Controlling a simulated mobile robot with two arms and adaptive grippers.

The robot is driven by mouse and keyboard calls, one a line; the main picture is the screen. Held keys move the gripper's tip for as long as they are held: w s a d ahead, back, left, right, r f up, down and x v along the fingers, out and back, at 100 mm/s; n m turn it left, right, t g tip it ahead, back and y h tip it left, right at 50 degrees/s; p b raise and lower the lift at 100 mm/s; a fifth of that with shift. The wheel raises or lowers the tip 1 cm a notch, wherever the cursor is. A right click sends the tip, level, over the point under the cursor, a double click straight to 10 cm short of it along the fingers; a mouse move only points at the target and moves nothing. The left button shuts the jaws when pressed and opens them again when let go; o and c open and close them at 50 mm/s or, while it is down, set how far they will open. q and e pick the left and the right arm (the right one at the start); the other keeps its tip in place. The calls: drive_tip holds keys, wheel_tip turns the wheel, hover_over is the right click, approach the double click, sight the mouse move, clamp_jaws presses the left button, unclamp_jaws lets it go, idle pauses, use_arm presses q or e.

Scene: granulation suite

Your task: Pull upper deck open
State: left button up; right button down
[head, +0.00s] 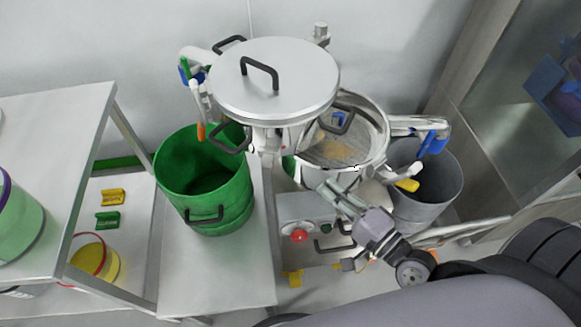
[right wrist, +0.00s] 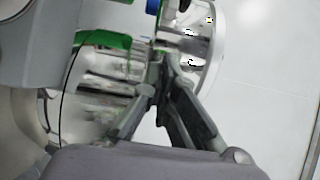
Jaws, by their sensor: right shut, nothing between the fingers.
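The steel sieve machine stands at the back centre. Its round upper deck (head: 290,70), with a black handle on top, sits to the upper left of the open lower bowl (head: 372,152), offset from it and partly over the green bin. The bowl's mesh floor shows, with a tan patch of powder on it. A black handle (head: 230,140) hangs at the deck's front left. My right gripper (head: 330,190) is shut and empty at the bowl's front edge; contact cannot be told. In the right wrist view its fingertips (right wrist: 164,68) meet near a round steel part. My left gripper is not in view.
A green bin (head: 202,160) stands under the deck's left side. A grey bin (head: 440,190) stands right of the bowl. A red button (head: 299,237) sits on the front box. A steel table (head: 60,120) is at left.

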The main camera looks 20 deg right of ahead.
drive_tip(key=w+a+p, duration=0.2)
drive_tip(key=w+a, duration=0.4)
drive_tip(key=w, duration=0.2)
drive_tip(key=shift+a+p, duration=0.15)
drive_tip(key=shift+p, duration=0.15)
drive_tip(key=shift+w+a, duration=0.1)
drive_tip(key=shift+w, duration=0.05)
